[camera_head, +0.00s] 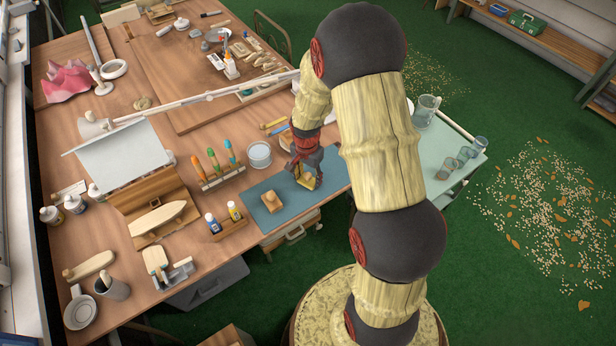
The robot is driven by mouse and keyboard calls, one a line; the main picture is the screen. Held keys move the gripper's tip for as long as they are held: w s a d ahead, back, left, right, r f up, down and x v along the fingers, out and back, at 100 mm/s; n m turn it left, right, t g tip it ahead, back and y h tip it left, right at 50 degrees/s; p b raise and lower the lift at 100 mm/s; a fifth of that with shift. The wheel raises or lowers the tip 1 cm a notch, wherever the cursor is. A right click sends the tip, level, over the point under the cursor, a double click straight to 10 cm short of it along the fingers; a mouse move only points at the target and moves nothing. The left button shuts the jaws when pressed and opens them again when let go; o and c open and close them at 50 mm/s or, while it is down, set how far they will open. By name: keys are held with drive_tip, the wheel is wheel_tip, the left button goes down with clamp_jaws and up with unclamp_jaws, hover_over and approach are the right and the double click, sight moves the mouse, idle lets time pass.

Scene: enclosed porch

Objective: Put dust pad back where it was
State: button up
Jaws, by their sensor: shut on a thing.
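My gripper (305,174) is over the right part of a blue-grey mat (252,215) on the wooden table. It is shut on a small yellow piece, which looks like the dust pad (309,183). The fingers hide part of the pad, and I cannot tell whether it touches the mat. A tan wooden block (272,202) lies on the mat, left of my gripper and apart from it.
A pale green side table (425,180) with glasses and a pitcher is at right.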

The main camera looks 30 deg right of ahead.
drive_tip(key=shift+f, duration=0.2)
drive_tip(key=o, duration=1.4)
drive_tip(key=shift+r, duration=0.15)
wheel_tip(320, 180, up, 12)
drive_tip(key=p, duration=0.4)
wheel_tip(320, 180, up, 7)
drive_tip(key=n+t, duration=0.1)
drive_tip(key=n, duration=0.1)
hover_over(307, 177)
drive_tip(key=s+a, duration=0.1)
drive_tip(key=a, duration=0.2)
drive_tip(key=shift+s+a+r+n+t, duration=0.7)
drive_tip(key=shift+s+a+r+n, duration=1.1)
drive_tip(key=shift+s+r, duration=1.35)
drive_tip(key=shift+s+a+r+n+t, duration=0.7)
drive_tip(key=shift+s+a+r+n, duration=1.15)
drive_tip(key=shift+s+r, duration=1.3)
drive_tip(key=shift+s+a+r+n+t, duration=0.7)
drive_tip(key=shift+s+a+r+n, duration=1.1)
drive_tip(key=shift+s+r, duration=1.35)
